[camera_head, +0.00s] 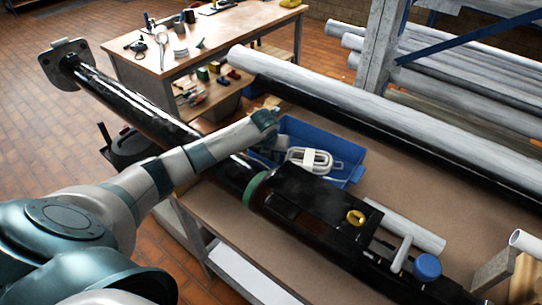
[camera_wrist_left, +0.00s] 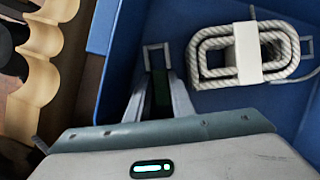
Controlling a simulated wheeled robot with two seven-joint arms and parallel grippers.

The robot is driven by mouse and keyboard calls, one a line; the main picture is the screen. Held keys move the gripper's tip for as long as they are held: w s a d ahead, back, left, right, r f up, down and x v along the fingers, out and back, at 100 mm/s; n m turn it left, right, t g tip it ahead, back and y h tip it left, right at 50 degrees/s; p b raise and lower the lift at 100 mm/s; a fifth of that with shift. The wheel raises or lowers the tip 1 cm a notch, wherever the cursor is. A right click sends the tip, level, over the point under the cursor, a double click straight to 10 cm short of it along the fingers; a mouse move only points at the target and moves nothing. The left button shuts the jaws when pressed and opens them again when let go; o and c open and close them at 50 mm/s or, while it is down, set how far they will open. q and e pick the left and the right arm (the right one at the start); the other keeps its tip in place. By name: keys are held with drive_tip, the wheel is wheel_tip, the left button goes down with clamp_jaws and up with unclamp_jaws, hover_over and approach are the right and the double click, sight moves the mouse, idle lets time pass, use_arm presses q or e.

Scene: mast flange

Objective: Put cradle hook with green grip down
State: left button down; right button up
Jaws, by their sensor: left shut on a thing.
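My left gripper (camera_wrist_left: 160,100) is inside or just over a blue bin (camera_wrist_left: 125,75). Its fingers are shut on a narrow dark green piece, seemingly the grip of the cradle hook (camera_wrist_left: 157,52). A grey squared metal loop of the hook shows beyond the fingertips. I cannot tell whether the hook touches the bin floor. In the head view the left wrist reaches down at the left end of the blue bin (camera_head: 346,150), and the fingers are mostly hidden. My right gripper is not in view.
A coiled rope with a white band (camera_head: 309,159) lies in the bin, right of my gripper. The long black mast (camera_head: 135,110) runs in front of the bin. Bench space behind the bin is clear.

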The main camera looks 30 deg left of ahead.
use_arm(q)
drive_tip(key=shift+f, duration=0.15)
drive_tip(key=c, duration=1.5)
unclamp_jaws()
drive_tip(key=shift+c, duration=0.2)
drive_tip(key=b+v, duration=0.2)
drive_tip(key=v, duration=1)
